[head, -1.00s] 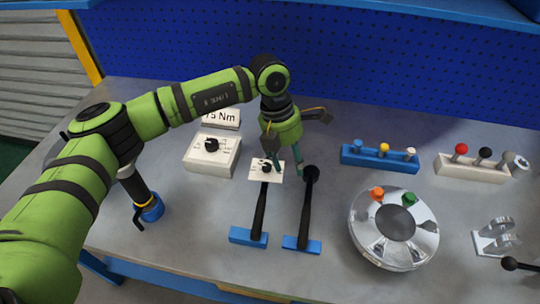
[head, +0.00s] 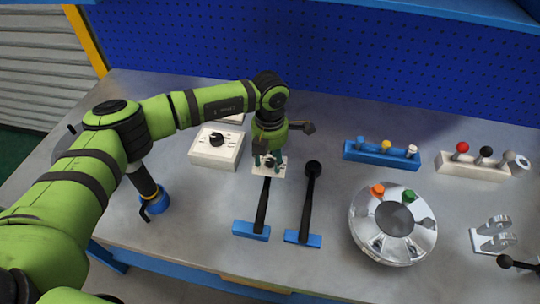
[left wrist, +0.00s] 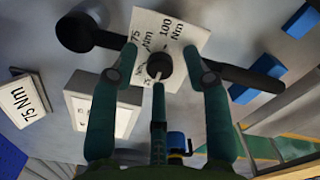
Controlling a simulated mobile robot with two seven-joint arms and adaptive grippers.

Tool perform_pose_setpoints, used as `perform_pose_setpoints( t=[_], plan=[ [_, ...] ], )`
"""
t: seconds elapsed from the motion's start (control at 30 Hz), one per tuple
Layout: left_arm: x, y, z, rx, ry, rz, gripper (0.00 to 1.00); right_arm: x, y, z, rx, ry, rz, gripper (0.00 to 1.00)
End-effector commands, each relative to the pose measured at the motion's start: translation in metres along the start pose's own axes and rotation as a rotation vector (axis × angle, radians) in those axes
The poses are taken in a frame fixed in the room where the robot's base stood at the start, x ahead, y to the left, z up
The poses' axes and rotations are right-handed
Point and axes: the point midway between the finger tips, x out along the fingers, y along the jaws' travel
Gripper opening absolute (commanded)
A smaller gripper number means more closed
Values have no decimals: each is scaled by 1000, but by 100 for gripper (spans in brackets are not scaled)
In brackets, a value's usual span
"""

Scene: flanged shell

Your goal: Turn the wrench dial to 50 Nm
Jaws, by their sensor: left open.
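The wrench (head: 262,205) has a dark handle in a blue holder, with a white dial plate (head: 284,168) at its head. In the left wrist view the dial plate (left wrist: 174,30) reads "75 Nm" and "100 Nm"; other print is partly covered. A round black dial knob (left wrist: 159,66) sits on the plate, with a pale mark at its lower edge. My left gripper (head: 268,162) points down over the dial. Its fingers (left wrist: 161,64) stand open around the knob; I cannot tell whether they touch it. My right gripper is out of view.
A second dark wrench (head: 309,200) lies close on the right. A white box with a black knob (head: 216,150) stands left of the gripper. A "75 Nm" sign (left wrist: 24,100) is beside it. A silver flanged shell (head: 365,235) and blue peg rack (head: 372,157) stand to the right.

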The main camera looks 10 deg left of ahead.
Motion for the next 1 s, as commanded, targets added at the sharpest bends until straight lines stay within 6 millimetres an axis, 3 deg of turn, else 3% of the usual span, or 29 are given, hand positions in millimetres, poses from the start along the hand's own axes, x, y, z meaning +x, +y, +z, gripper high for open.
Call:
perform_pose_setpoints(
  t=[0.03, 0.07, 0.17, 0.57, 1.0],
  plan=[
    [0, 0, 0, 0, 0, 0, 48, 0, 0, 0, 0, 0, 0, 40],
    [0, 0, 0, 0, 0, 0, 40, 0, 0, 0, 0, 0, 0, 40],
    [0, 0, 0, 0, 0, -1, 0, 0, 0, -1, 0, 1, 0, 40],
    [1, 0, 0, 26, 0, -1, 0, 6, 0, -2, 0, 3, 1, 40],
    [6, 0, 1, 318, -1, 3, 0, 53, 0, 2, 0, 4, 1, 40]
  ],
)
